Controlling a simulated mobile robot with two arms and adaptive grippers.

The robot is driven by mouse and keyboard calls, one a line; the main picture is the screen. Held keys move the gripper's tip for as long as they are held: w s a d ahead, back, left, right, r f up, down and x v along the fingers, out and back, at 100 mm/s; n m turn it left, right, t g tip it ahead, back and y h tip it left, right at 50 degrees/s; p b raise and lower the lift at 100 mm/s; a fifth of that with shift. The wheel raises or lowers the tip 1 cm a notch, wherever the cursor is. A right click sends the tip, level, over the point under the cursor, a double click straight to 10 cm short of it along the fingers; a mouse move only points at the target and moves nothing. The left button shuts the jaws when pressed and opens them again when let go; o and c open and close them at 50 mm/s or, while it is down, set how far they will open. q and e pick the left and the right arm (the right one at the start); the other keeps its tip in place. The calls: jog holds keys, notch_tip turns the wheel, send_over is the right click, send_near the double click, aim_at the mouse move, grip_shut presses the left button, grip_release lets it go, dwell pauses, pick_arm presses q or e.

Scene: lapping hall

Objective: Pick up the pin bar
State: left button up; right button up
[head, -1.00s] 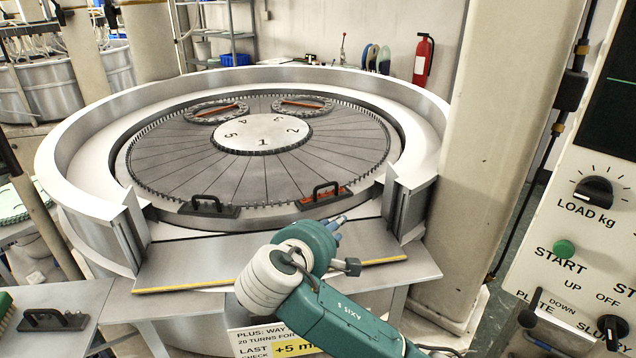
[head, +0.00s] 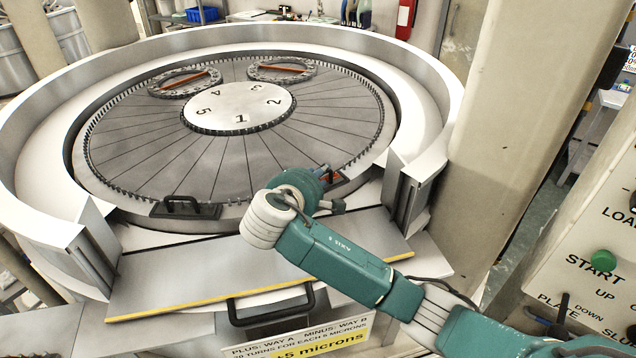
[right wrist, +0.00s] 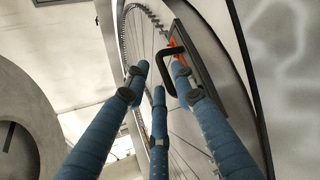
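A dark bar (head: 338,181) with a black handle and an orange-red part lies on the right front rim of the round plate. It also shows in the right wrist view (right wrist: 204,62), where its black handle (right wrist: 172,50) stands up. A similar dark handled bar (head: 185,210) lies further left on the rim; I cannot tell by looks alone which is the pin bar. My right gripper (head: 328,172) hides part of the right bar. In the right wrist view its three blue fingers (right wrist: 160,76) are spread, with the handle just beyond and between the tips, not gripped. My left gripper is out of view.
A raised pale ring wall (head: 445,100) surrounds the plate, with a gap at the front. A sloped metal flap (head: 180,275) with a yellow edge lies below the gap. A thick column (head: 510,130) and control panel (head: 600,250) stand right.

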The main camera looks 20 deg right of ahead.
jog(key=p+x, duration=0.2)
jog(key=shift+w+d+r, duration=0.1)
jog(key=shift+w+d, duration=0.1)
jog(key=shift+w, duration=0.25)
jog(key=shift+x, duration=1.1)
jog(key=shift+f, duration=0.2)
grip_shut()
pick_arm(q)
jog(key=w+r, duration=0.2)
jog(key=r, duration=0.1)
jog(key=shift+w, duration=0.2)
pick_arm(e)
jog(key=shift+r, duration=0.1)
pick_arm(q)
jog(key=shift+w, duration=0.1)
